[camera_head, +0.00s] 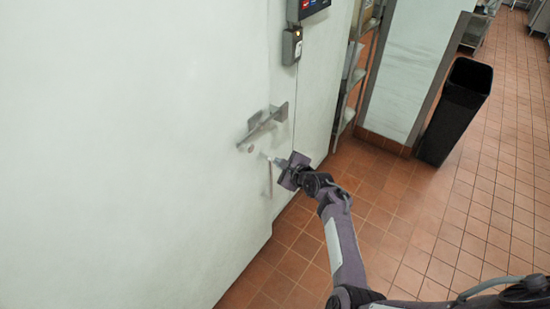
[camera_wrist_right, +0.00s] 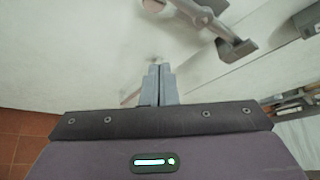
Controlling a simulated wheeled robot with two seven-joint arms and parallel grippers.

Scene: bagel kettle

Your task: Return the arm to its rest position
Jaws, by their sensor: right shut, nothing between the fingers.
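My right arm reaches in from the lower right in the head view. Its right gripper (camera_head: 272,158) is close to a white door or wall panel, just below a grey metal handle (camera_head: 262,127). In the right wrist view the fingers of the right gripper (camera_wrist_right: 159,70) are together, with nothing between them. The handle (camera_wrist_right: 228,35) shows above and to the right of the fingers, apart from them. My left gripper is not in view.
A white door panel (camera_head: 130,150) fills the left side. A dark control box (camera_head: 291,46) hangs above the handle. A shelf rack (camera_head: 352,75) and a tall black bin (camera_head: 455,112) stand to the right. The tiled floor (camera_head: 420,215) is clear.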

